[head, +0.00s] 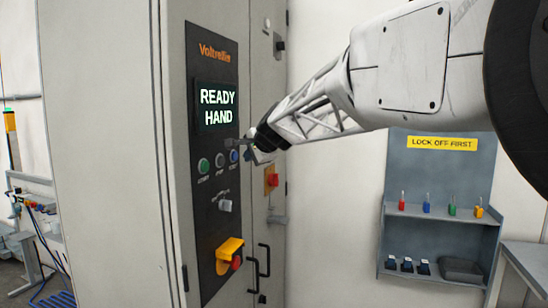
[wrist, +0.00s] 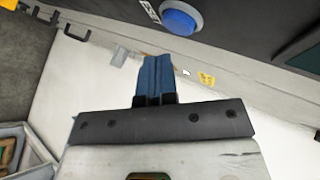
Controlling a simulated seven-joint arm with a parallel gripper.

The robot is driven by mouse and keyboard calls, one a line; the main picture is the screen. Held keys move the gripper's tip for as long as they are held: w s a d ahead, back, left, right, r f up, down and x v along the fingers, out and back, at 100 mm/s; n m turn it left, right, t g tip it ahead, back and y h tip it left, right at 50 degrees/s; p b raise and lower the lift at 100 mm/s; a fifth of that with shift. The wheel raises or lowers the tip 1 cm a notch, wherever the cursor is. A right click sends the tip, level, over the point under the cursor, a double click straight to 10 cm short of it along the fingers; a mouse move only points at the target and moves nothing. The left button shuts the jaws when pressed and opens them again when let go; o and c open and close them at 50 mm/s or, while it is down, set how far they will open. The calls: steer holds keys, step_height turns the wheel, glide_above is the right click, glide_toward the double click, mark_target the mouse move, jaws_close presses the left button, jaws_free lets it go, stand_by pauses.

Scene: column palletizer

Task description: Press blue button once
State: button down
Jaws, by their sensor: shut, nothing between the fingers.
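The blue button (head: 234,156) is at the right end of a row of buttons on the dark control panel (head: 203,240) of a tall grey cabinet. In the wrist view the blue button (wrist: 181,17) is large and round, at the top edge, beyond my fingertips and a little to their right. My gripper (head: 246,150) is close to the button in the head view, just to its right. In the wrist view my gripper (wrist: 156,60) is shut and empty, with a visible gap in the picture between its tips and the button. I cannot tell whether the button is pressed.
A green button (head: 203,166) and a grey button (head: 220,160) sit left of the blue one. The display (head: 217,106) reads READY HAND. Below are a grey switch (head: 225,205) and a yellow-and-red switch (head: 229,256). A lockout shelf (head: 436,213) hangs at the right.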

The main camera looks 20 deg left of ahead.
steer(key=shift+d, duration=2.15)
steer(key=shift+d, duration=0.1)
steer(key=s+d+f+n+h, duration=0.1)
steer(key=s+d+f+h, duration=0.15)
steer(key=s+d, duration=0.6)
steer(key=s+d+f+n+g+h, duration=0.1)
steer(key=s+d+f, duration=0.25)
steer(key=d, duration=0.95)
steer(key=s+d+f+n+h, duration=0.15)
steer(key=s+d+f, duration=0.3)
steer(key=d, duration=0.55)
steer(key=s+d+f+g+h, duration=0.1)
steer(key=s+d+f, duration=0.4)
steer(key=s, duration=0.3)
steer(key=s+d+f+n+g+h, duration=0.1)
steer(key=s+d+f+h, duration=0.1)
steer(key=s+d+f, duration=0.3)
steer(key=s+d+f+n+h, duration=0.1)
steer(key=s+d+f, duration=0.4)
steer(key=s+d, duration=0.5)
steer(key=s, duration=0.3)
steer(key=shift+s+f+g+h, duration=0.25)
steer(key=shift+f+g+h, duration=0.1)
steer(key=shift+g+h, duration=0.05)
